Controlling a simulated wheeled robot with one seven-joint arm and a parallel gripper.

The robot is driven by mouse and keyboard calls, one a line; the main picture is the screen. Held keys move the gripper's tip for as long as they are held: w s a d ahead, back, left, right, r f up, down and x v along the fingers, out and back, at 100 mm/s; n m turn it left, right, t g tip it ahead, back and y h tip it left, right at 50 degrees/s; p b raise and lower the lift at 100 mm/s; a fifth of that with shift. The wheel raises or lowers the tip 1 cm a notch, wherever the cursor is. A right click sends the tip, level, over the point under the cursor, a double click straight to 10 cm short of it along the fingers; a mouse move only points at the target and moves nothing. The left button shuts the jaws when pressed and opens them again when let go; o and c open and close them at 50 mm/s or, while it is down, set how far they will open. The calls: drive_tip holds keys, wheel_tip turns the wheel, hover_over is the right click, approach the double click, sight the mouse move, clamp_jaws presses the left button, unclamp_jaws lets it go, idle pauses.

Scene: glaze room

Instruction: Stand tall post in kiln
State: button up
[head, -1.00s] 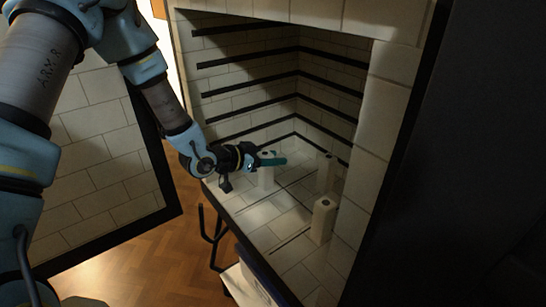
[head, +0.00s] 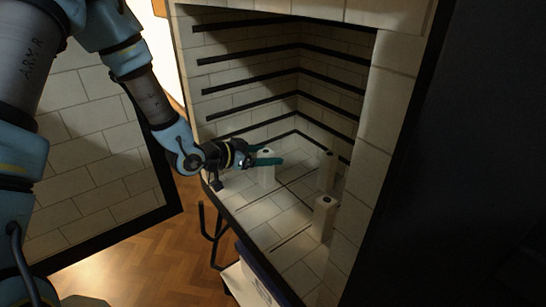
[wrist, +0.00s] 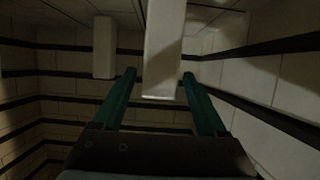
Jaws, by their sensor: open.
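Three pale posts stand upright on the kiln floor in the head view. One post (head: 267,174) is at the left by my gripper, one (head: 327,172) is at the back right, and one (head: 323,218) is at the front right. My gripper (head: 268,160), with teal fingers, is open at the upper part of the left post. In the wrist view a post (wrist: 163,50) shows between the open fingers (wrist: 159,72), with a visible gap on each side. Another post (wrist: 104,48) shows to the left there. The fingers hide part of the left post in the head view.
The tiled kiln (head: 398,110) has dark ledges (head: 255,80) along its inner walls. Its tiled door (head: 100,150) stands open at the left. A dark stand (head: 212,235) is below the kiln's front edge. Floor between the posts is clear.

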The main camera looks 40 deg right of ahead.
drive_tip(key=b+v, duration=0.1)
drive_tip(key=v, duration=0.8)
